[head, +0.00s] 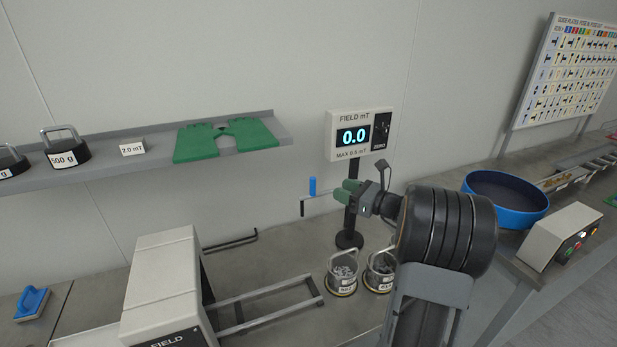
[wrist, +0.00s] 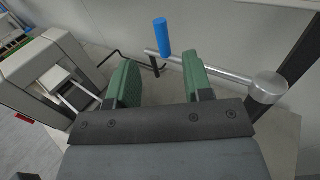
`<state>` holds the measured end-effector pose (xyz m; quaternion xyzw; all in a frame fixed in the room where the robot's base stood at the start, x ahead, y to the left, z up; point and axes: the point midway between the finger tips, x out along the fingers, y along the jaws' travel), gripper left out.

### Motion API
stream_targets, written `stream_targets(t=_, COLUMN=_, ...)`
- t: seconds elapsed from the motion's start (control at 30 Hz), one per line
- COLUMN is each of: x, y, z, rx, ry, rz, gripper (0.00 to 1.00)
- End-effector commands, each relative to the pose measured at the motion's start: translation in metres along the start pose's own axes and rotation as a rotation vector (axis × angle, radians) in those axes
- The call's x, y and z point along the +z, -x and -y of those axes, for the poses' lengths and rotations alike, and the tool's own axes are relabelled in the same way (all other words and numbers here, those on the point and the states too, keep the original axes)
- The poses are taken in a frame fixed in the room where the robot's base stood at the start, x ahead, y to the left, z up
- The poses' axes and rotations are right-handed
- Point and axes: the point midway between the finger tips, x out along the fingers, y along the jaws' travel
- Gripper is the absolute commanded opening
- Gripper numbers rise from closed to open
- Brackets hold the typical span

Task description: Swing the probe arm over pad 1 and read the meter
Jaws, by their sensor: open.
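The field meter (head: 359,133) stands on a black post at the wall, and its lit display reads 0.0. The probe arm is a thin bar with an upright blue handle (head: 313,187) and a short dark end hanging down. In the wrist view the blue handle (wrist: 161,36) stands just beyond the gap between my fingers, and the silver bar (wrist: 220,76) runs right to a round hub. My gripper (head: 347,190), with green fingers, is open and empty to the right of the handle; it also shows in the wrist view (wrist: 160,75). No pad marked 1 is readable.
A pale box marked FIELD (head: 160,287) with a rail frame (head: 265,305) stands at front left. Two wire-handled pots (head: 342,274) sit below my gripper. A blue round tray (head: 506,197) is at right.

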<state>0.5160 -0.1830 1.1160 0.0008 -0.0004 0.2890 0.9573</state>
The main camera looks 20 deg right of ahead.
Motion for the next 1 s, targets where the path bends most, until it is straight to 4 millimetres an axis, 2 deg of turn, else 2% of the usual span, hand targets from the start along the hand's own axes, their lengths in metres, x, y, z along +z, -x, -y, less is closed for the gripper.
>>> stream_targets(t=0.3, x=0.002, y=-0.061, z=-0.001, rx=0.003, ry=-0.002, rz=0.0, gripper=0.46)
stream_targets(t=0.5, x=0.002, y=-0.094, z=0.0, rx=0.001, ry=0.001, rz=0.0, gripper=0.46)
stream_targets(t=0.73, x=0.001, y=-0.118, z=0.0, rx=0.0, ry=0.0, rz=-0.001, gripper=0.46)
stream_targets(t=1.0, x=0.0, y=-0.125, z=0.0, rx=-0.002, ry=0.001, rz=-0.001, gripper=0.46)
